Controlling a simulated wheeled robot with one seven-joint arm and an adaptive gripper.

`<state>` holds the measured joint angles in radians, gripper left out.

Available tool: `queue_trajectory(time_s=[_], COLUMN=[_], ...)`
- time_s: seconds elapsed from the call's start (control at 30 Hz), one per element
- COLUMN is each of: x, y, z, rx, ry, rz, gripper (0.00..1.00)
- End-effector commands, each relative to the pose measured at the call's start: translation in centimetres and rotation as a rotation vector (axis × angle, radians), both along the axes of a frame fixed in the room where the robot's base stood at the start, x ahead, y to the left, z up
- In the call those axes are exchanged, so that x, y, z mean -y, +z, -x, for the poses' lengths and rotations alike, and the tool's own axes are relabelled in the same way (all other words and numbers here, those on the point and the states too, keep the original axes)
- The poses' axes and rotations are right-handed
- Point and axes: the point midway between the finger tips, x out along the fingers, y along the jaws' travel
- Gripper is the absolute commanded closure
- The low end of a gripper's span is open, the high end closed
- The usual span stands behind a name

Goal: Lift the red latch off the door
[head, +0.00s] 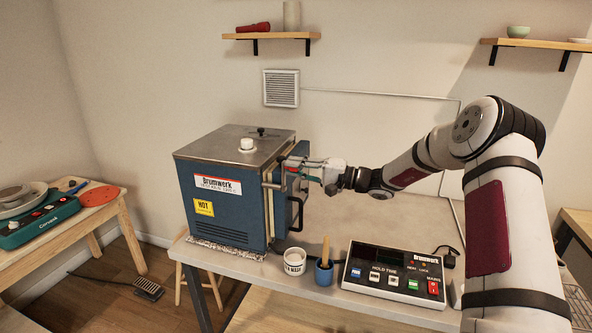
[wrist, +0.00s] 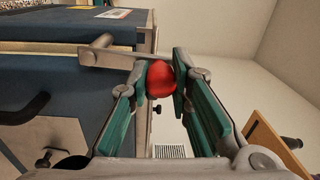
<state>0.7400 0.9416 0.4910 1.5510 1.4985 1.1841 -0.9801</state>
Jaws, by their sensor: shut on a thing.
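The red latch shows in the wrist view as a round red knob (wrist: 161,78) on a metal bar (wrist: 112,55) that runs across the kiln's front edge. My gripper (wrist: 161,84) is shut on the red knob, with one green-padded finger on each side. In the head view my gripper (head: 296,168) is at the upper right edge of the blue kiln (head: 232,240), by its door (head: 287,200). Only a bit of red shows between the fingers there. I cannot tell whether the latch bar still rests on its catch.
A control box (head: 385,288) with several coloured buttons stands on the table right of the kiln. A white tub (head: 294,264) and a blue cup (head: 324,275) with a wooden handle stand just below the door.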

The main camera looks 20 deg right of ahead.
Motion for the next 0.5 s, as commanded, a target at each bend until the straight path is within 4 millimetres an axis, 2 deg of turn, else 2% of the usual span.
queue_trajectory(time_s=[0.5], x=[-0.17], y=[0.08], z=[0.31], rx=[0.137], ry=[0.0], rz=[0.097], gripper=[1.0])
